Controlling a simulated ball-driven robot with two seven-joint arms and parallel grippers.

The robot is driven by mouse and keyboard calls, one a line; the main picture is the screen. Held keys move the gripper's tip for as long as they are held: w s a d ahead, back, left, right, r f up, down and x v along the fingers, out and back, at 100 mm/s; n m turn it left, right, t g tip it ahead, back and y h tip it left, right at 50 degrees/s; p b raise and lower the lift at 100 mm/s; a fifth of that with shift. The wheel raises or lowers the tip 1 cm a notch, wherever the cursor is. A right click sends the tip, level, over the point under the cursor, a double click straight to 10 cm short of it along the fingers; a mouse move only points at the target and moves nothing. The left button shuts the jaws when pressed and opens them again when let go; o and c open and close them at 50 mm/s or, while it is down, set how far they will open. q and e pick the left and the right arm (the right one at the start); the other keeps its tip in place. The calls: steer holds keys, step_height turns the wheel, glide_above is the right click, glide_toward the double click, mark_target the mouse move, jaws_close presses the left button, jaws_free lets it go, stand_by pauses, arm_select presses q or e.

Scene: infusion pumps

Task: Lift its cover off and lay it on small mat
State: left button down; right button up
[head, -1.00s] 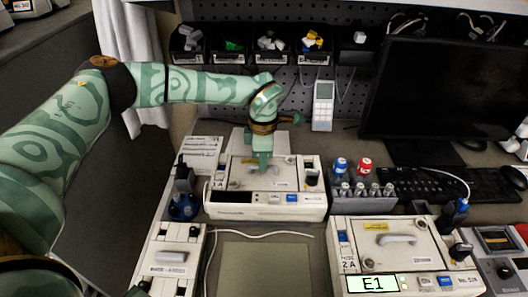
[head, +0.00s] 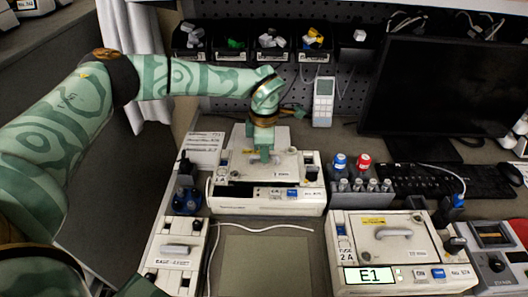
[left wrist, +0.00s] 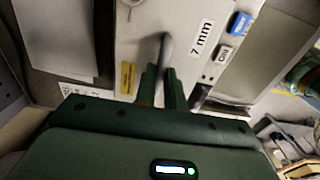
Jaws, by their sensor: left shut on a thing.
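The back pump (head: 268,208) is a white box with a light cover (head: 236,173) on top. My left gripper (head: 264,158) is above it, shut on the cover's grey handle. In the left wrist view the gripper (left wrist: 163,88) has its fingers closed on the handle (left wrist: 166,48), above a face labelled "7 mm". A dark gap shows along the cover's front edge; the cover looks slightly raised, but how far is hard to tell. The small mat (head: 265,265), flat and grey-green, lies bare in front of this pump.
A second pump (head: 395,250) showing "E1" stands right of the mat, its own handled cover on. A smaller white device (head: 176,250) stands left. A white cable curves along the mat's back edge. A vial rack (head: 360,198) is right of the back pump.

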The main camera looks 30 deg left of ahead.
arm_select(q)
steer(key=shift+r+p, duration=1.95)
steer(key=shift+r, duration=0.55)
steer(key=shift+f, duration=0.1)
